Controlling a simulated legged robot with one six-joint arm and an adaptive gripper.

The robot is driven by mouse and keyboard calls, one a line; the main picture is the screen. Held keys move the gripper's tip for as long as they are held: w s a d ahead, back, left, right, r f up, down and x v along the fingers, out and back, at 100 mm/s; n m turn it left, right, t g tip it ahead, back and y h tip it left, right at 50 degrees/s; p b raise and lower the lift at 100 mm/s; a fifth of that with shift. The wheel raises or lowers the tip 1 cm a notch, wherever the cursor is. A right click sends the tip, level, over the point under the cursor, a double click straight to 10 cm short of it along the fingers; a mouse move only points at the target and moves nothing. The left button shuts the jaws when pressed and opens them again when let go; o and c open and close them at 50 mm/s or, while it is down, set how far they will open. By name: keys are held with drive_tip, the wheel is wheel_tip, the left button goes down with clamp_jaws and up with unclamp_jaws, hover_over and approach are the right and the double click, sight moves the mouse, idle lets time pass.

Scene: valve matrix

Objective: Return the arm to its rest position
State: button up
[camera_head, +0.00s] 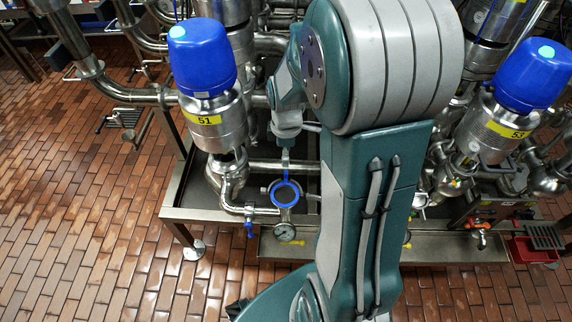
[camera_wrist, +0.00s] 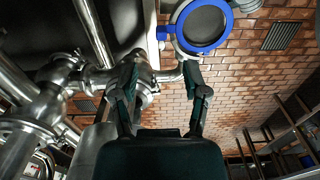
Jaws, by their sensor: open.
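My arm (camera_head: 375,190), teal and grey, stands raised and folded in the middle of the head view. Its slimmer wrist part (camera_head: 287,120) shows to the left of the big joint, in front of the pipework. In the wrist view my gripper (camera_wrist: 161,75) is open, its two dark fingers apart with nothing held between them. A round gauge-like fitting with a blue ring (camera_wrist: 203,25) lies beyond the fingers at the top, above the right finger. A blue-ringed fitting (camera_head: 285,192) also shows below the wrist in the head view. The fingertips are not clear in the head view.
Steel valves with blue caps stand at left, marked 51 (camera_head: 208,120), and right, marked 53 (camera_head: 507,131). Steel pipes (camera_wrist: 35,125) fill the left of the wrist view. A metal drip tray (camera_head: 360,247) runs below. The brick floor (camera_head: 75,220) at left is mostly open.

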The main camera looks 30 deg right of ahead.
drive_tip(key=s+a+r+m+t, duration=0.2)
drive_tip(key=s+a+r+m, duration=0.3)
drive_tip(key=r, duration=0.4)
drive_tip(key=s+a+r+m+t, duration=0.3)
drive_tip(key=s+a+r+m, duration=0.3)
drive_tip(key=r, duration=0.3)
drive_tip(key=shift+s+r+t, duration=0.2)
drive_tip(key=shift+s+t, duration=0.1)
drive_tip(key=shift+s, duration=0.55)
drive_tip(key=shift+a, duration=0.2)
